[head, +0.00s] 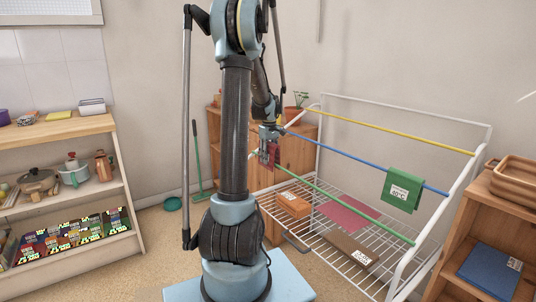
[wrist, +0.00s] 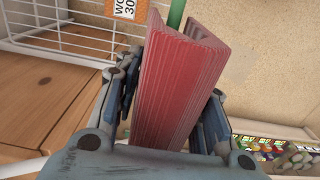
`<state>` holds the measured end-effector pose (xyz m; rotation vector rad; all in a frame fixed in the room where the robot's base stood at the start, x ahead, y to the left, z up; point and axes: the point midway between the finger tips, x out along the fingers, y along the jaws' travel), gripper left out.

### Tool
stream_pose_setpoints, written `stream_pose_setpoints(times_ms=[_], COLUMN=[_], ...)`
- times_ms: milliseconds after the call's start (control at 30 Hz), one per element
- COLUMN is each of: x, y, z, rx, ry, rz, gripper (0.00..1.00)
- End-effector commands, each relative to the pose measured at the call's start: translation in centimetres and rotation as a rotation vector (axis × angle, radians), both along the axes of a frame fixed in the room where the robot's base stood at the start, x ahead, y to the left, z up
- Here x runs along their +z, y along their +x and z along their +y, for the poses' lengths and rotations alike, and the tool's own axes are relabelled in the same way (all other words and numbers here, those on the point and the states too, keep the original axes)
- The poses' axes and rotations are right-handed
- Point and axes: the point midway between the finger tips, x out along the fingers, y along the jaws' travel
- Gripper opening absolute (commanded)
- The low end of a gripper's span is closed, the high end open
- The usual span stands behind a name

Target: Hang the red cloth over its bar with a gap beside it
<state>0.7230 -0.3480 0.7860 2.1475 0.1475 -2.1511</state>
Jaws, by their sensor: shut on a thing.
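The red cloth (wrist: 178,90) is folded and ribbed. My gripper (wrist: 172,120) is shut on it, with one finger on each side in the wrist view. In the head view the red cloth (head: 269,154) hangs below my gripper (head: 271,136), at the left end of the green bar (head: 345,202). The green bar (wrist: 176,13) also shows at the cloth's far edge in the wrist view. I cannot tell whether the cloth touches or straddles it. The blue bar (head: 340,156) bears a green cloth (head: 403,191) with a 40°C label. The yellow bar (head: 390,134) is bare.
An orange labelled piece (head: 292,204), a flat dull-red piece (head: 347,215) and a brown labelled piece (head: 351,250) lie on the white rack's (head: 391,283) lower grid. Wooden shelves (head: 507,206) stand close on the right. The green bar looks clear along its visible length.

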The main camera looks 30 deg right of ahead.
Motion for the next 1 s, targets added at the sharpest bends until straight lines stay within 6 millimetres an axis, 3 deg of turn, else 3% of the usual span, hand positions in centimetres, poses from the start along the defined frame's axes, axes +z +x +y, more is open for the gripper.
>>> stream_pose_setpoints(times_ms=[700,1000], x=[-5.8,-7.2], y=[0.0,0.0], z=[0.0,0.1], rx=[0.000,0.001], ry=[0.000,0.000], rz=[0.000,0.000], gripper=[0.23,0.23])
